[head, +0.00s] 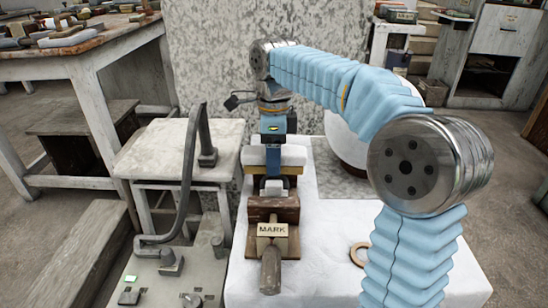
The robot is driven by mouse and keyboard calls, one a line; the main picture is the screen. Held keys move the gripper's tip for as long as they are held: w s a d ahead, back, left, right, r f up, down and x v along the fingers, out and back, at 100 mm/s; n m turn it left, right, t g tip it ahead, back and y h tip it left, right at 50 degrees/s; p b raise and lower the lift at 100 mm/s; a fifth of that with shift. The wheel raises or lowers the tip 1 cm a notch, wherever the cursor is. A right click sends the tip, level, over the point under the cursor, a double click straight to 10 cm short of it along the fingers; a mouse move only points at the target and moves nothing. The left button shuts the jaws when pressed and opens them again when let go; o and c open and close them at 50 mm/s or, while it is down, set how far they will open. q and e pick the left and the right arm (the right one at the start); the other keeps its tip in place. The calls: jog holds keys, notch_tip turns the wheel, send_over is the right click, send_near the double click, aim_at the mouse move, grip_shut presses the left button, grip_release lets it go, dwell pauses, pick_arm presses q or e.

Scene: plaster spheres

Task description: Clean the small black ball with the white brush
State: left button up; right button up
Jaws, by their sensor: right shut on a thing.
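My right gripper (272,188) points down at the near middle of the white-covered table, at the end of my blue-sleeved arm. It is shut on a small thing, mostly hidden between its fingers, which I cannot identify. Just below is a brown wooden block (287,212) with a "MARK" label and a rounded handle toward me. Behind the fingers lies a white-and-tan block (293,156), partly covered by the gripper; I cannot tell whether it is the white brush. I see no small black ball. My left gripper is not in view.
A big white round form (346,140) stands behind my right arm.

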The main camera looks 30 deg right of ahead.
jog(key=shift+f+b, duration=0.5)
jog(key=shift+f, duration=0.15)
dwell(0.3)
jog(key=shift+w+a+r+p, duration=0.2)
jog(key=shift+w+a+p, duration=0.05)
jog(key=shift+a+p, duration=0.25)
jog(key=shift+w+a+f+p, duration=0.1)
jog(key=shift+w+a+p, duration=0.2)
jog(key=shift+a+p, duration=0.1)
jog(key=shift+f, duration=0.1)
jog(key=shift+s+d, duration=0.6)
jog(key=shift+d, duration=0.3)
jog(key=shift+s+d, duration=0.55)
jog(key=shift+d, duration=0.35)
